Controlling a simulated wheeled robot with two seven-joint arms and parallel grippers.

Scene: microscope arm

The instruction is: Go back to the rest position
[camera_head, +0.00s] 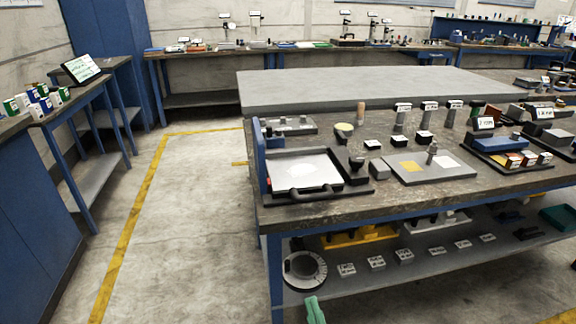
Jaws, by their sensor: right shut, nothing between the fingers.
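My right gripper (314,310) shows only as green fingertips at the bottom edge, in front of the near workbench. Its fingers are together and hold nothing. The rest of that arm is out of view. My left gripper is not in view. The workbench (345,204) stands in front of me, and the right gripper is low, below its top surface and apart from the things on it.
The bench holds a white tray (303,174) with a dark handle, a grey plate (425,172) and several small blocks. A round ticked dial (305,271) is on the lower shelf. Open floor (185,230) lies left, with a side table (85,98) beyond.

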